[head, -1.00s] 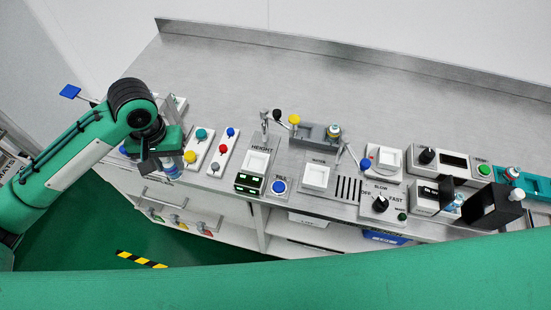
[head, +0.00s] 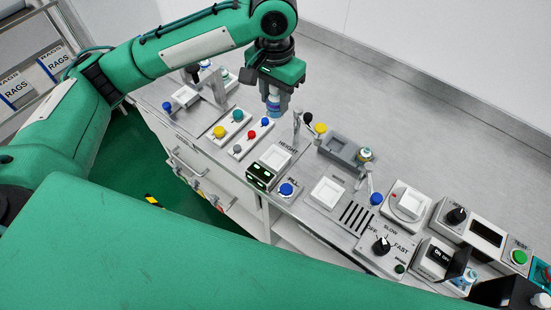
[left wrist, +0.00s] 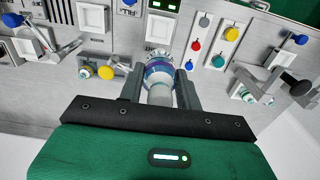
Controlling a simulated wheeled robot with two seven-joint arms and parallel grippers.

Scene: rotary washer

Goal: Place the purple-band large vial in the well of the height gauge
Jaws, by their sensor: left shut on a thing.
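The large vial (head: 273,103) hangs in my left gripper (head: 273,88), above the bench and behind the height gauge. In the left wrist view my left gripper (left wrist: 159,78) is shut on this vial (left wrist: 160,68), with a purple band around its clear body. The height gauge (head: 276,158), marked HEIGHT, has a square white well and a black front with green displays. Its empty white well also shows in the left wrist view (left wrist: 160,28), beyond the vial. The vial is apart from the gauge. My right gripper is not in view.
A metal lever post (head: 296,128) stands just behind the gauge, beside black and yellow knobs (head: 320,128). Panels with coloured knobs (head: 237,115) lie to its left. A blue FILL button (head: 287,189) sits to its right. A grey tray (head: 338,148) has another vial at its end. The back bench is clear.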

